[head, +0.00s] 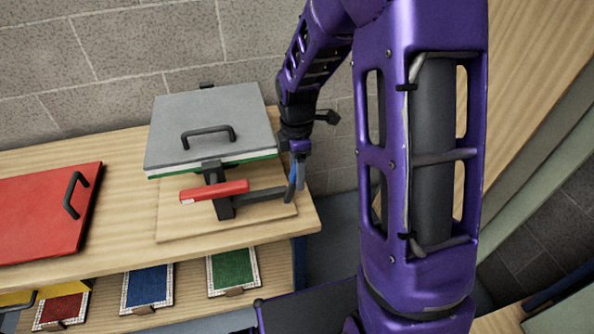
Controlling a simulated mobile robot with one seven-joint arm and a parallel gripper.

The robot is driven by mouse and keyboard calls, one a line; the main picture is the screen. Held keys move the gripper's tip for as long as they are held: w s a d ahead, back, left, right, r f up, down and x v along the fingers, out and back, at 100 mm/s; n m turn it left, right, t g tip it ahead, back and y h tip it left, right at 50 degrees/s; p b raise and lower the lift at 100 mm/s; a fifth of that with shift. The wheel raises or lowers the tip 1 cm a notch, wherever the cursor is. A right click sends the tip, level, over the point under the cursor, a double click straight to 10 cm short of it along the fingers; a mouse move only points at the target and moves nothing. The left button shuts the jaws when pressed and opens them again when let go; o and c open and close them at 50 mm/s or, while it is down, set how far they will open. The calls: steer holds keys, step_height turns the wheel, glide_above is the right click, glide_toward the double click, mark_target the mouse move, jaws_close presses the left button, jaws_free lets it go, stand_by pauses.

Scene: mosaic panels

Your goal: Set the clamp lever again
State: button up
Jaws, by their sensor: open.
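The clamp lever is a bar with a red grip (213,191) at its left end and a dark arm (262,197) running right. It crosses a black clamp post (219,195) at the front of a press with a grey lid (212,125). The lid lies flat over a green layer, with a black handle on top. My gripper (296,180) is at the right edge of the press, by the right end of the dark arm. Its fingers are open. I cannot tell whether they touch the arm.
A wooden base board (175,222) lies under the press on the wooden bench. A red panel (40,215) with a black handle lies at left. Mosaic panels in red (62,309), blue (147,286) and green (232,268) sit on the shelf below. A block wall stands behind.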

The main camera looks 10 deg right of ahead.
jaws_close()
stand_by(1.4)
